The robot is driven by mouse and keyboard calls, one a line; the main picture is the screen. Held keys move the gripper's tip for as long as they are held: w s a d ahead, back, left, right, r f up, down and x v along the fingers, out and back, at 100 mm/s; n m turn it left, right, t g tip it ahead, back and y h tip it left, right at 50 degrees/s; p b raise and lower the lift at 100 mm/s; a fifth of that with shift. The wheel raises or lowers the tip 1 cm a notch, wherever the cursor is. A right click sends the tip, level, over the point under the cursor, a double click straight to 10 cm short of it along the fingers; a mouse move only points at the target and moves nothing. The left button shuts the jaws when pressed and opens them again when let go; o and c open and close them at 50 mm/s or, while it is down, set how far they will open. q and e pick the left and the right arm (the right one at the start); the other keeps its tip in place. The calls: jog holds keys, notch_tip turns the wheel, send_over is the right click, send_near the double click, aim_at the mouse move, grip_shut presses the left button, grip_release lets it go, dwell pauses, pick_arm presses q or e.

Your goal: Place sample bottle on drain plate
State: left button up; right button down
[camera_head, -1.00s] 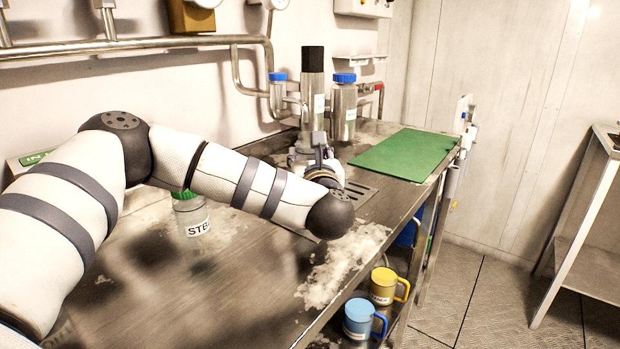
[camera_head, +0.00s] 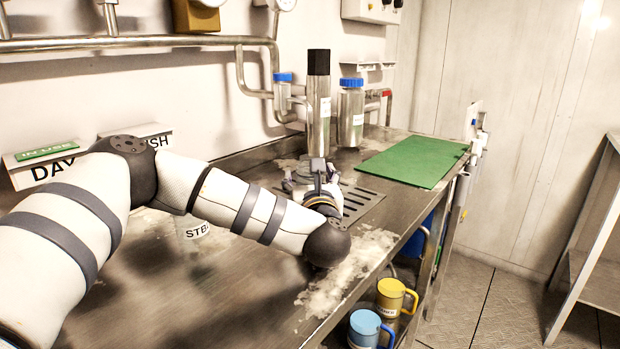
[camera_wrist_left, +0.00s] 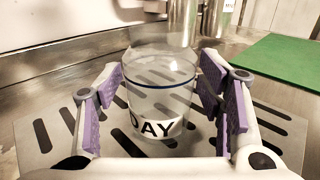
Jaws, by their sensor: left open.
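The sample bottle (camera_wrist_left: 162,85) is clear, with a dark blue ring and a white "DAY" label. In the left wrist view it stands upright, apparently on the slotted steel drain plate (camera_wrist_left: 45,135). My left gripper (camera_wrist_left: 165,90) is open, with its purple-padded fingers on either side of the bottle and visible gaps between. In the head view the drain plate (camera_head: 362,203) lies on the bench, partly behind my left wrist. My left gripper (camera_head: 308,178) is low over it, and the bottle cannot be made out there. My right gripper is not in view.
A green mat (camera_head: 412,160) lies to the right. A container labelled "STB" (camera_head: 193,226) is partly behind my arm. Yellow (camera_head: 391,298) and blue (camera_head: 364,330) mugs sit below the bench edge.

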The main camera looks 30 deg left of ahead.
pick_arm(q)
jog(key=shift+r, duration=0.1)
jog(key=shift+r, duration=0.3)
jog(key=v, duration=0.8)
jog(key=shift+s+d+f, duration=0.2)
jog(key=shift+d, duration=0.15)
jog(key=s+d+p, duration=0.1)
jog(key=p, duration=0.1)
jog(key=s+d+p, duration=0.1)
jog(key=p, duration=0.1)
jog(key=shift+r, duration=0.4)
jog(key=shift+s+f, duration=0.2)
jog(key=shift+s, duration=0.1)
jog(key=shift+f, duration=0.25)
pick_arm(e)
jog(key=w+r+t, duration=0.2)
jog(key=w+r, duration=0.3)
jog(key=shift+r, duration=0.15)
